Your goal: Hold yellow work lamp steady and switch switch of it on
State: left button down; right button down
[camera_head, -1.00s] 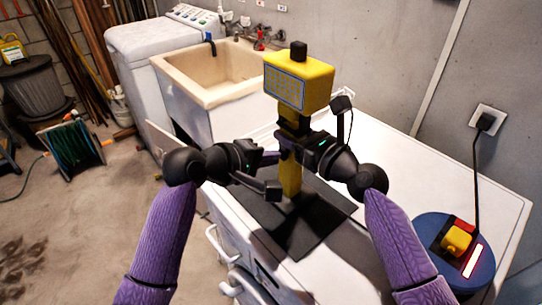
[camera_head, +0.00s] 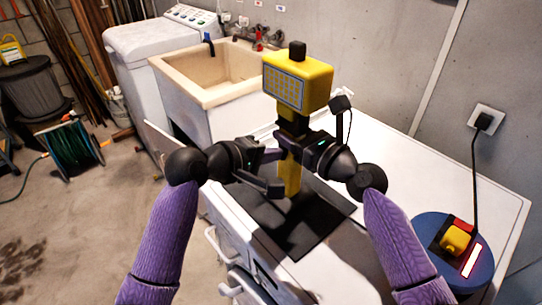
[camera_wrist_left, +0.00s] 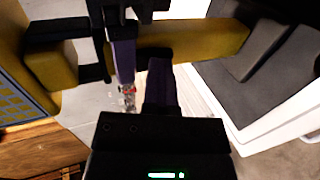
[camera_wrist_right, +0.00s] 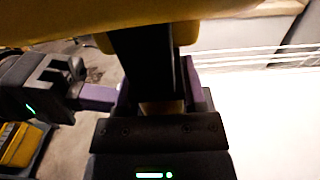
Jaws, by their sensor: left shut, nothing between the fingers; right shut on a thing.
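The yellow work lamp (camera_head: 299,82) stands upright on a dark mat, its pale gridded light panel facing front left. A black knob sits on its top. My right gripper (camera_head: 289,144) is shut on the lamp's post just below the head; the right wrist view shows this grip close up (camera_wrist_right: 152,75). My left gripper (camera_head: 277,155) is shut and empty, its fingertips close beside the post; I cannot tell whether they touch it. The left wrist view shows the lamp's yellow post (camera_wrist_left: 200,38) right behind the fingers. I cannot make out the switch clearly; the grippers hide part of the post.
The dark mat (camera_head: 325,240) lies on a white worktop (camera_head: 430,170). A blue round device (camera_head: 430,240) with a yellow part stands at right, cabled to a wall socket (camera_head: 487,122). A beige sink (camera_head: 190,90) and a white washing machine (camera_head: 135,45) are behind left.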

pick_arm(q)
jog(key=shift+r, duration=0.45)
jog(key=shift+r, duration=0.1)
jog(key=v, duration=1.3)
jog(key=shift+s+a+r, duration=0.25)
jog(key=shift+s+a+f, duration=0.15)
jog(key=shift+f, duration=0.45)
jog(key=x, duration=1.4)
jog(key=shift+f, duration=0.35)
